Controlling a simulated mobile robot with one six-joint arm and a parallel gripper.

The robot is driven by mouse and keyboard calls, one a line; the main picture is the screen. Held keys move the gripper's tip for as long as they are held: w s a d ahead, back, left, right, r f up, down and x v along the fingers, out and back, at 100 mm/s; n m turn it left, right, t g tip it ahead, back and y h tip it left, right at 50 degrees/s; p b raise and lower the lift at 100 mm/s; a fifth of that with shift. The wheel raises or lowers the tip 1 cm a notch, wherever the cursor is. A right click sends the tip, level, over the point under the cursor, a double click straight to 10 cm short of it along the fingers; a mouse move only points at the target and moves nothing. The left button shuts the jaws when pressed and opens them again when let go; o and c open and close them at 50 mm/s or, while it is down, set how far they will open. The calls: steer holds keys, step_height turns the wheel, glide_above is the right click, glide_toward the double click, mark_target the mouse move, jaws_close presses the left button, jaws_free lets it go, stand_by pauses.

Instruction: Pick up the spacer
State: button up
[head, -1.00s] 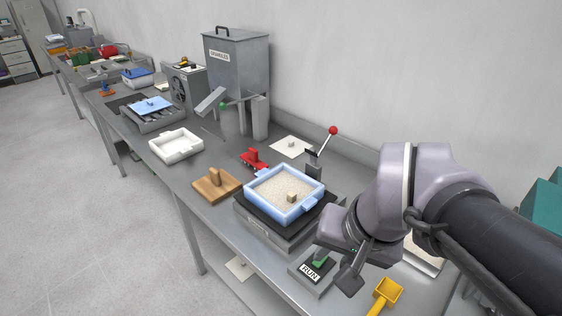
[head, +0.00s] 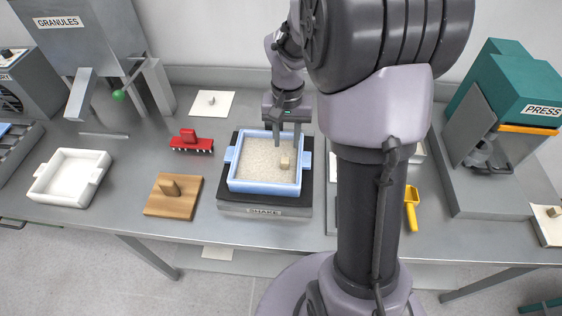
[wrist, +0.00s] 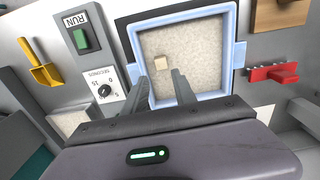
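A small tan block (head: 285,163), which looks like the spacer, stands on the pale granules in a blue tray (head: 234,172). It sits right of the tray's middle in the head view. In the wrist view the block (wrist: 160,62) lies just beyond and between the fingertips. My gripper (head: 287,145) is open and empty over the tray's far part, fingers pointing down. In the wrist view my gripper (wrist: 160,77) shows a clear gap between its fingers, which appear apart from the block. No label names the spacer.
The tray rests on a dark shaker (head: 262,211). A wooden block with a handle (head: 172,196), red brush-like tool (head: 192,142) and white tray (head: 68,178) stand left. A yellow scoop (head: 411,208) and green press (head: 510,90) stand right. A RUN switch (wrist: 82,38) is beside the tray.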

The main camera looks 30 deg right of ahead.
mark_target(285, 160)
step_height(285, 160, down, 2)
steer(key=shift+a+f, duration=0.1)
steer(key=shift+f, duration=0.15)
step_height(285, 160, down, 6)
steer(key=b, duration=0.3)
steer(key=shift+a+f, duration=0.1)
steer(key=shift+f, duration=0.05)
steer(key=shift+s, duration=0.1)
steer(key=shift+c, duration=0.6)
jaws_close()
